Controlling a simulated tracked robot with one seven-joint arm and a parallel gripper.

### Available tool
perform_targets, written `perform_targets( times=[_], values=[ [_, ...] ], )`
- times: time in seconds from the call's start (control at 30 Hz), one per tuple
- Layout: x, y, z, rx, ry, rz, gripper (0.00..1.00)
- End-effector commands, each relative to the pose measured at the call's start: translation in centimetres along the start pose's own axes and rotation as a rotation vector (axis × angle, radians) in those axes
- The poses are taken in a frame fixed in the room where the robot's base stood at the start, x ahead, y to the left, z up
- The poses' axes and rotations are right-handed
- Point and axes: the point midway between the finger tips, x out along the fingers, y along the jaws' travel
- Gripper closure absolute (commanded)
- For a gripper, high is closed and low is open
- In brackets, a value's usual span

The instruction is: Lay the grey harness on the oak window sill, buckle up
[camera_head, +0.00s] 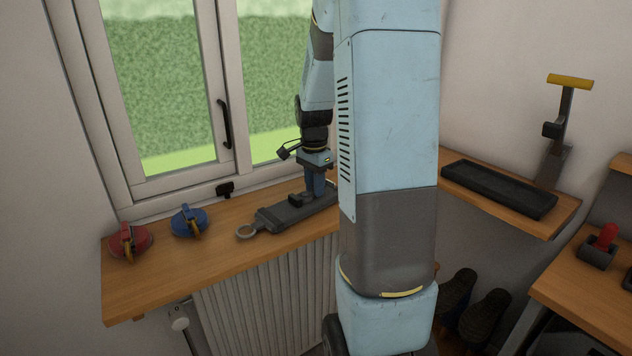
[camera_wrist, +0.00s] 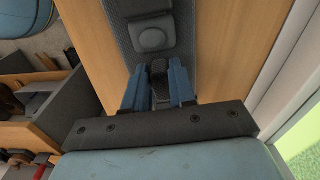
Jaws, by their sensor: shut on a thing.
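The grey harness (camera_head: 285,214) lies flat along the oak window sill (camera_head: 160,262), with a metal ring at its left end. In the head view a small dark raised block sits on its upper face beside my gripper (camera_head: 315,190). My gripper points down over the harness and is shut on it. In the wrist view the blue fingers (camera_wrist: 158,72) close on a dark raised piece of the harness (camera_wrist: 148,12). A square plate with a rounded boss faces up just beyond the fingers. The harness's right end is hidden behind my arm in the head view.
A red reel (camera_head: 130,243) and a blue reel (camera_head: 187,221) with brass-coloured clips stand on the sill's left part. The window frame runs behind the sill. A black tray (camera_head: 498,188) and a yellow-handled stand (camera_head: 556,135) are on the right shelf.

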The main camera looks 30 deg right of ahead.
Motion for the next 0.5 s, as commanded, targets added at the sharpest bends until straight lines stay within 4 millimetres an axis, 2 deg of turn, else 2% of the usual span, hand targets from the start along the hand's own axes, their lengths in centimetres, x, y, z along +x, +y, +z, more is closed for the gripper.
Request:
perform_targets(
  times=[0.17,0.2,0.5],
  values=[
    [-0.02,-0.01,0.0,0.0,0.0,0.0,1.0],
    [-0.02,-0.01,0.0,0.0,0.0,0.0,0.74],
    [-0.02,0.0,-0.02,0.0,0.0,0.0,0.45]
  ],
)
